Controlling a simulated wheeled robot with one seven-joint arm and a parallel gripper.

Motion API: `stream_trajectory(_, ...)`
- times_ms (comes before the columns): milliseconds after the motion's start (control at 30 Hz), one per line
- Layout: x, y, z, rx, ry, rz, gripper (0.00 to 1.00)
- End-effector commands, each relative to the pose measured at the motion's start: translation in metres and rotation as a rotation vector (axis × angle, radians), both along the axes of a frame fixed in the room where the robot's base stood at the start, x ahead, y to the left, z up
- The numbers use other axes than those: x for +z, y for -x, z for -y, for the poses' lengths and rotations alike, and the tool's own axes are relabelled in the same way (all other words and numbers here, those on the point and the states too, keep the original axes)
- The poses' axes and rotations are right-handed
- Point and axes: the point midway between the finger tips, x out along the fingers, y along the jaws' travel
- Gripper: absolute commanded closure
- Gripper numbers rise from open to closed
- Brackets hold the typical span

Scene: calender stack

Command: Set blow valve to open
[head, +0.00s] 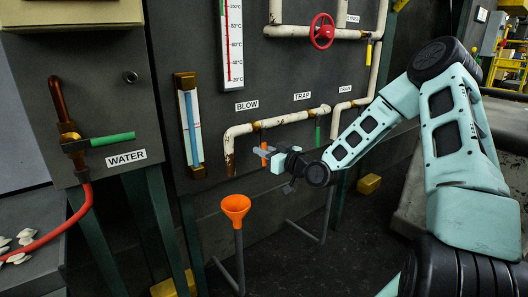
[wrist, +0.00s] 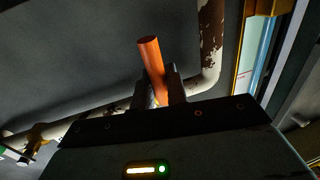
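The blow valve's orange handle (head: 264,153) hangs down from the rusty white pipe below the BLOW label (head: 246,105). My gripper (head: 266,153) is at this handle, reaching in from the right. In the wrist view, the orange handle (wrist: 150,55) sticks out between the two dark fingers (wrist: 160,85). The fingers lie close along both sides of the handle and look shut on it. The valve body behind the handle is mostly hidden in the wrist view.
The TRAP valve's green handle (head: 318,133) is just right of my gripper. An orange funnel (head: 235,207) stands below left. A thermometer-like gauge (head: 191,125) is on the panel left of the pipe. A red wheel (head: 322,31) sits above.

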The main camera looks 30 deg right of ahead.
Motion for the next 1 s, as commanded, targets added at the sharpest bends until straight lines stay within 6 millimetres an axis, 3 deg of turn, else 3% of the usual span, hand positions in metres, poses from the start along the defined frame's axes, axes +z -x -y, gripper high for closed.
stream_trajectory(467, 0.001, 0.0, 0.008, 0.0, 0.13, 0.006, 1.0)
stream_trajectory(1000, 0.01, -0.001, 0.034, 0.001, 0.619, 0.025, 1.0)
